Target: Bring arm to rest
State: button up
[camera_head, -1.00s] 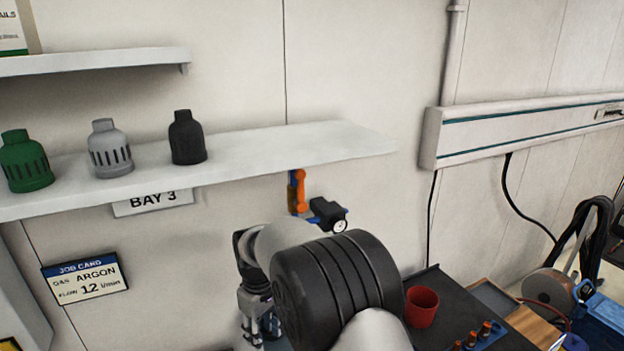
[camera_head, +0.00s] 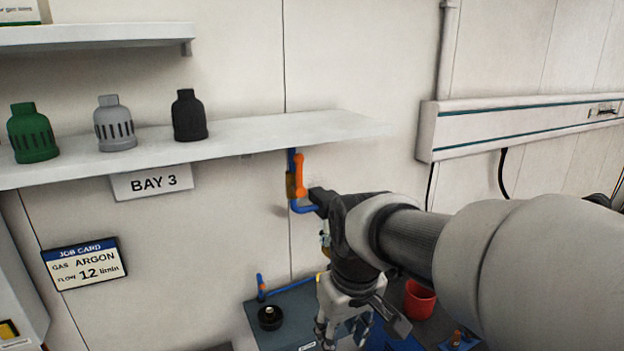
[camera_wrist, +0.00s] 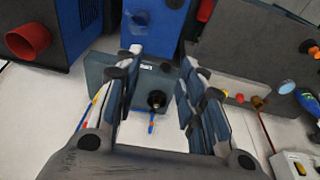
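My gripper (camera_head: 340,322) hangs below my wrist in the head view, fingers pointing down, in front of a grey-blue surface (camera_head: 300,306) with a black knob (camera_head: 270,317). In the wrist view my gripper (camera_wrist: 163,62) has its two fingers well apart, with nothing between the tips. The black knob (camera_wrist: 157,99) shows beyond the gap between the fingers, apart from them. My arm reaches in from the right of the head view and hides part of the bench.
A white shelf (camera_head: 250,133) holds green (camera_head: 33,135), grey (camera_head: 115,127) and black (camera_head: 189,117) valve caps. An orange-handled tool (camera_head: 299,175) hangs under it, close to my wrist. A red cup (camera_head: 419,299) stands below my forearm.

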jog(key=s+d+f+m+t+b, duration=0.1)
jog(key=s+d, duration=0.3)
jog(key=s, duration=0.5)
jog(key=s+d+f+m+t+b, duration=0.1)
jog(key=s+d+f+m+b, duration=0.2)
jog(key=s, duration=0.6)
jog(key=shift+d+f+m+h, duration=0.35)
jog(key=shift+d+m, duration=0.25)
jog(key=shift+d, duration=0.45)
jog(key=shift+s, duration=0.1)
jog(key=shift+c, duration=0.2)
